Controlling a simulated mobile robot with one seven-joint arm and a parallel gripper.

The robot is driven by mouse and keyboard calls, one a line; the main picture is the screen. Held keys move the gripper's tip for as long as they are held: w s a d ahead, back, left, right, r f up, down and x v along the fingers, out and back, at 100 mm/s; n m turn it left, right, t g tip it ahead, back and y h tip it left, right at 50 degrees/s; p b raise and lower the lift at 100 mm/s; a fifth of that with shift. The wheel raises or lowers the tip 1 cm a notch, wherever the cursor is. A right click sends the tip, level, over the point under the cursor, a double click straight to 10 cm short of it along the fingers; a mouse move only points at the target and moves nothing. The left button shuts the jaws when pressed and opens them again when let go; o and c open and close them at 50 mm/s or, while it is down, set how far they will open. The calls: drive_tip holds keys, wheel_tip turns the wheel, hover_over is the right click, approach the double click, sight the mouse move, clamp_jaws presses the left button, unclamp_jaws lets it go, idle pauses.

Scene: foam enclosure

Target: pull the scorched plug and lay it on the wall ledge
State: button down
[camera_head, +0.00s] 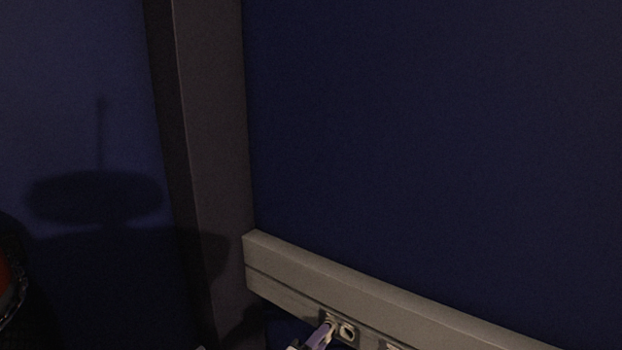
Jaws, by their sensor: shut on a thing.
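My gripper (321,336) shows only in part at the bottom edge, as a small pale purple and white shape. It is shut at a light-coloured plug (329,320) on the left socket in the front of the wall ledge (345,287). The plug is small and dark in the picture, and scorch marks cannot be made out. I cannot tell whether it is fully seated. The ledge is a long grey rail with a bare top, running from the post down to the lower right.
A second socket (347,332) sits just right of the plug, and another pale fitting (393,346) is cut off at the bottom edge. A tall grey post (213,150) stands at the ledge's left end. Dark blue wall panels (430,140) fill the rest. A dark red-edged object (8,285) shows at far left.

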drive_tip(key=shift+s+a, duration=0.1)
drive_tip(key=shift+b+v, duration=0.45)
drive_tip(key=shift+v, duration=2.15)
drive_tip(key=shift+s+a+f, duration=0.1)
drive_tip(key=shift+s+a, duration=0.05)
drive_tip(key=shift+s, duration=0.05)
